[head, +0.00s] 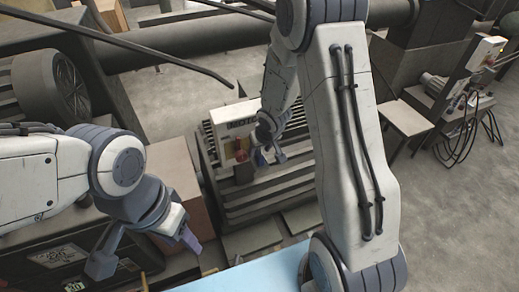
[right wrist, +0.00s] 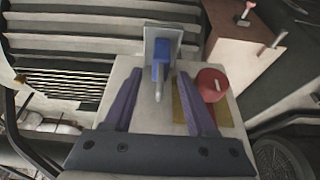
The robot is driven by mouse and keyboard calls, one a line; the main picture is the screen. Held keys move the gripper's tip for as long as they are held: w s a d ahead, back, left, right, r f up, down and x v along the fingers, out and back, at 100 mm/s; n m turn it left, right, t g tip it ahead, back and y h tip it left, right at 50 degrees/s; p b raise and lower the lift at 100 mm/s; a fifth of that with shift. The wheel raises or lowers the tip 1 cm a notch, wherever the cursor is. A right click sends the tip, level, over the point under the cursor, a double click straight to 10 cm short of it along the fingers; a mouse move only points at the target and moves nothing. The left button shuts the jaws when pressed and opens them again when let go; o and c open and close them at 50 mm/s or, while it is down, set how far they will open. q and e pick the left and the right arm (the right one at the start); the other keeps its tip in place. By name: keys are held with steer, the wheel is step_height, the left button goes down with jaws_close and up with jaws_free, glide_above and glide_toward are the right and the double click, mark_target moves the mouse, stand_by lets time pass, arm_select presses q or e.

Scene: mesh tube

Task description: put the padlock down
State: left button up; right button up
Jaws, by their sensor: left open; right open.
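My right gripper (right wrist: 160,100) is open in the right wrist view, its two purple fingers spread apart over a pale panel. A blue block with a metal pin (right wrist: 160,70) stands in front of a grey plate (right wrist: 161,38), in line with the gap between the fingers. It may be the padlock, but I cannot tell for sure. A red round knob (right wrist: 212,85) sits on a yellow plate (right wrist: 187,110), just right of the right finger. In the head view my right gripper (head: 270,158) is close to the panel box. My left gripper (head: 145,252) is open at the lower left.
A ribbed grey machine (head: 265,190) carries the panel. A light blue surface (head: 255,276) lies at the front. Cables hang at the far right.

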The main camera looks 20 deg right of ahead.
steer(key=p+v, duration=0.6)
steer(key=v, duration=0.5)
steer(key=s+a+r+n+g, duration=0.1)
steer(key=s+a+r+n, duration=0.2)
steer(key=s+a+r, duration=0.55)
steer(key=s+a+r+n+g, duration=0.1)
steer(key=s+a+r+n, duration=0.1)
steer(key=s, duration=0.6)
steer(key=s+a+r+n+g, duration=0.2)
steer(key=s+a, duration=0.3)
steer(key=s, duration=0.3)
steer(key=shift+r+y, duration=0.35)
steer(key=shift+y, duration=0.05)
steer(key=shift+s+a, duration=0.15)
step_height(320, 180, down, 15)
steer(key=b, duration=1.5)
steer(key=shift+c, duration=0.6)
